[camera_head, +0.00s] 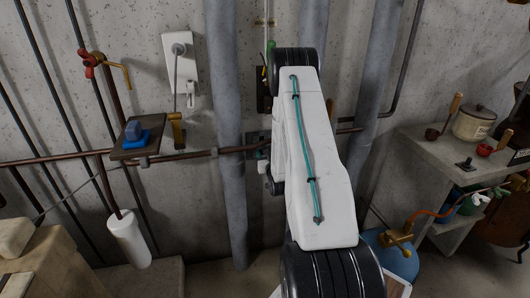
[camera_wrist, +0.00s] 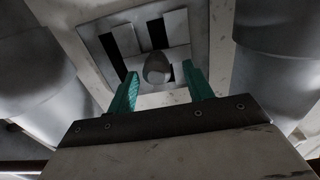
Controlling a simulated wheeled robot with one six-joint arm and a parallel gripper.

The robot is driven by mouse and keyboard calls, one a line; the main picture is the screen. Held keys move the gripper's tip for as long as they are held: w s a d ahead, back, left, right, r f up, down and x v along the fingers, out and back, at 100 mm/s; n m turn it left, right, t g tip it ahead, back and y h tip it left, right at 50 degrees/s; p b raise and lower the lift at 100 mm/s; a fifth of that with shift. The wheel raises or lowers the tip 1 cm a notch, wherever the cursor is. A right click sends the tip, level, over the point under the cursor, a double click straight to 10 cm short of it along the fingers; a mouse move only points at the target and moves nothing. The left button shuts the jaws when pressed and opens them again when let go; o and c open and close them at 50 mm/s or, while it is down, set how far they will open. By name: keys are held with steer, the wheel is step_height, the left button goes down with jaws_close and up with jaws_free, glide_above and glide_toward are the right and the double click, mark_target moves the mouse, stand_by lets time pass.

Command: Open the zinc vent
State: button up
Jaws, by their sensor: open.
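The zinc vent (camera_wrist: 189,25) shows in the wrist view as a square grey plate with dark slots, fixed to the wall ahead. A rounded grey knob (camera_wrist: 157,67) stands out from its middle. My gripper (camera_wrist: 160,76) is open, with one teal finger to the left and one to the right of the knob. The knob appears between the fingertips; I cannot tell how deep it sits between them. No finger visibly touches it. In the head view my own white arm hides most of the vent and the gripper.
Thick grey pipes (camera_wrist: 28,75) (camera_wrist: 275,80) flank the vent closely on both sides. In the head view a small shelf with a blue block (camera_head: 133,130) and a white lever plate (camera_head: 181,66) are left. A bench (camera_head: 425,150) with pots stands right.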

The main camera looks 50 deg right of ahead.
steer(key=v, duration=0.5)
steer(key=shift+s+a, duration=0.15)
steer(key=shift+s, duration=0.15)
